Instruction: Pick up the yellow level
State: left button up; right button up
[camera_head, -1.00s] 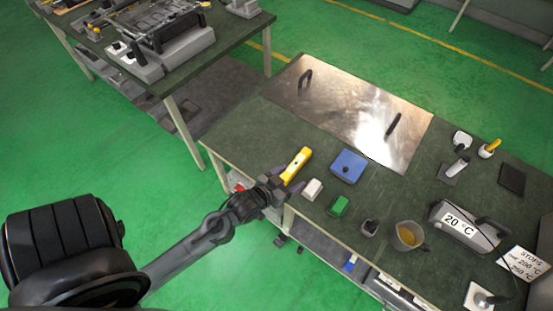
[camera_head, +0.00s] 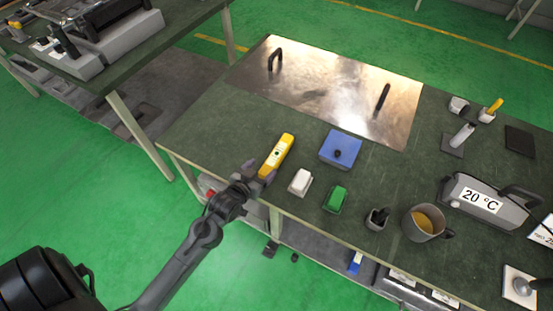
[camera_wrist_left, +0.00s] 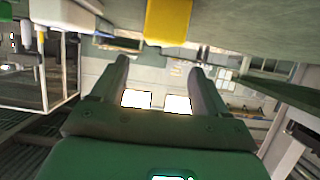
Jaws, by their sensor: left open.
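The yellow level (camera_head: 277,154) lies on the dark green tabletop near its front left edge, slanting up and to the right. My left gripper (camera_head: 259,171) is open at the level's near end, with its fingers pointing toward it. In the left wrist view the fingers (camera_wrist_left: 161,68) are spread apart with nothing between them. The yellow level (camera_wrist_left: 168,22) shows there at the top, beyond the fingertips and between their lines. I cannot tell whether a finger touches it. My right gripper is not in view.
A white block (camera_head: 300,182), a green block (camera_head: 336,199) and a blue box (camera_head: 341,149) stand right of the level. A metal plate (camera_head: 330,90) with two black handles lies behind. A mug (camera_head: 424,222) and a 20 °C device (camera_head: 487,203) are further right.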

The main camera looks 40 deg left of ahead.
aim_at(275, 156)
pick_arm(q)
jog(key=shift+x, duration=1.2)
jog(key=shift+w+f+b, duration=0.4)
jog(key=shift+b, duration=0.25)
jog(key=b+x, duration=0.2)
jog(key=x, duration=0.1)
jog(key=shift+w, duration=0.15)
jog(key=shift+w+f, duration=0.15)
jog(key=shift+w, duration=0.35)
jog(key=shift+s, duration=0.1)
jog(key=shift+c, duration=0.3)
jog(key=c, duration=1.1)
jog(key=shift+c, duration=0.3)
